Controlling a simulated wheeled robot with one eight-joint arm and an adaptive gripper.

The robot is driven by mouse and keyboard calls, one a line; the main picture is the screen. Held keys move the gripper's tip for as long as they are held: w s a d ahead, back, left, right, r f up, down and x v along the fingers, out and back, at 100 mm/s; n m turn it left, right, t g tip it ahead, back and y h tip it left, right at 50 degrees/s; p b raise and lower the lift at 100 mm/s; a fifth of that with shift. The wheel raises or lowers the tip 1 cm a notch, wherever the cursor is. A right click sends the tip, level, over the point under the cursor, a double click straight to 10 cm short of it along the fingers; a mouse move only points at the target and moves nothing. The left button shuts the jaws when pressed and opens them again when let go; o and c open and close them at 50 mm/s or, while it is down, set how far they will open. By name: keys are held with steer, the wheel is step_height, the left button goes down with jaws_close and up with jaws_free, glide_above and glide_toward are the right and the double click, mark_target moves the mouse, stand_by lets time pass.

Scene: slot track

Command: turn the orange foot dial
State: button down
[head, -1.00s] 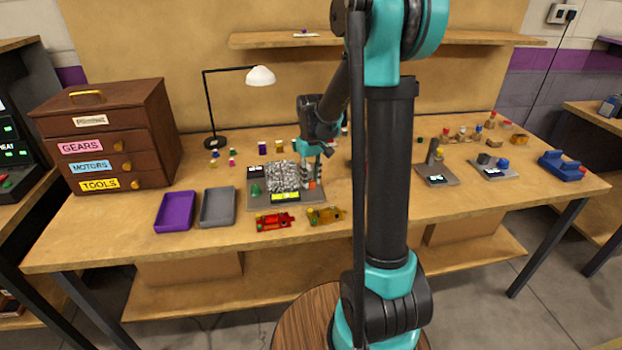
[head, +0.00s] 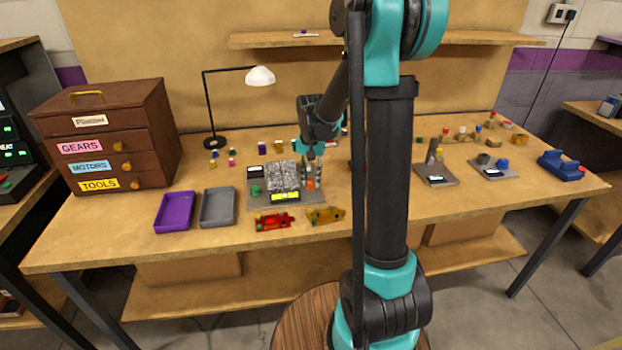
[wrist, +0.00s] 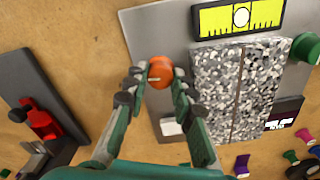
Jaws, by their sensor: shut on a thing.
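The orange foot dial (wrist: 160,74) is a round knob with a pale line on it, set on a grey plate (wrist: 148,39) beside a speckled stone slab (wrist: 222,90). My gripper (wrist: 160,86) is shut on the dial, one finger on each side, in the wrist view. A yellow level gauge (wrist: 240,17) with a white round mark sits at the plate's edge. A green knob (wrist: 305,48) is at the far side. In the head view my gripper (head: 310,178) reaches down to the plate's right side, where the dial (head: 310,184) shows as a small orange spot.

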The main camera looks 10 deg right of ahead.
mark_target(311, 180)
stand_by(0.3)
steer(key=c, duration=1.3)
jaws_free()
steer(key=shift+o, duration=0.2)
steer(key=shift+r, duration=4.05)
